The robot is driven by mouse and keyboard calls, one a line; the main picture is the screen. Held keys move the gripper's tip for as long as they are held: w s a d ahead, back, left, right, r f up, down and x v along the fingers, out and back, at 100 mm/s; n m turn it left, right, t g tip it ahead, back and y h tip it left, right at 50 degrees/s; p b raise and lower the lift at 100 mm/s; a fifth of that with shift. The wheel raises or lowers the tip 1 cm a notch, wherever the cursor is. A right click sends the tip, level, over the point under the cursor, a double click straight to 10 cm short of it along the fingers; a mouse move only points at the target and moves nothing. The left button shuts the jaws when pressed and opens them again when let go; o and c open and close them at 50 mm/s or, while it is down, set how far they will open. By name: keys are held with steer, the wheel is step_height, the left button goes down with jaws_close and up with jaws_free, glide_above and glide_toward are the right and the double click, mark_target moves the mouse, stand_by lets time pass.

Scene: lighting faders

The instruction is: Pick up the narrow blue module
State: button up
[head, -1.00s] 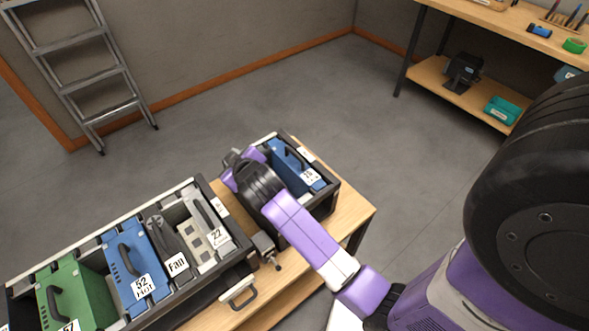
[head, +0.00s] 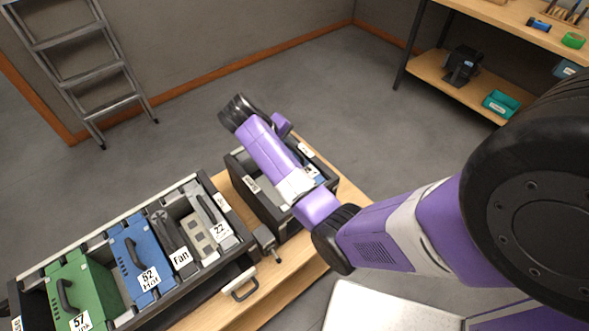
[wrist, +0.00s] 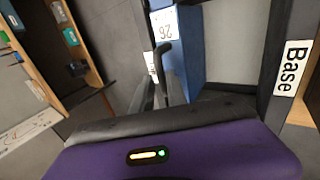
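The narrow blue module (wrist: 190,50) carries a white label reading 26 and shows at the top middle of the wrist view. In the head view only a small blue part (head: 313,171) shows in the small dark case (head: 262,201), behind my arm. My gripper (wrist: 158,82) is close to the module's labelled end, with slim dark parts beside the label. I cannot tell fingers from handle there, nor whether they touch. In the head view my gripper is hidden by my arm.
The large case (head: 113,238) at lower left holds green, blue, Fan and 22 modules. Both cases stand on a wooden table (head: 278,268). A ladder (head: 80,65) leans on the wall, and a workbench (head: 455,82) stands at upper right. Floor between is clear.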

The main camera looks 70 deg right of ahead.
mark_target(294, 149)
steer(key=x, duration=0.4)
steer(key=shift+w+d+f+p, duration=0.15)
steer(key=shift+d+f+p, duration=0.1)
steer(key=shift+f+p, duration=0.15)
jaws_close()
stand_by(1.0)
steer(key=shift+r, duration=0.15)
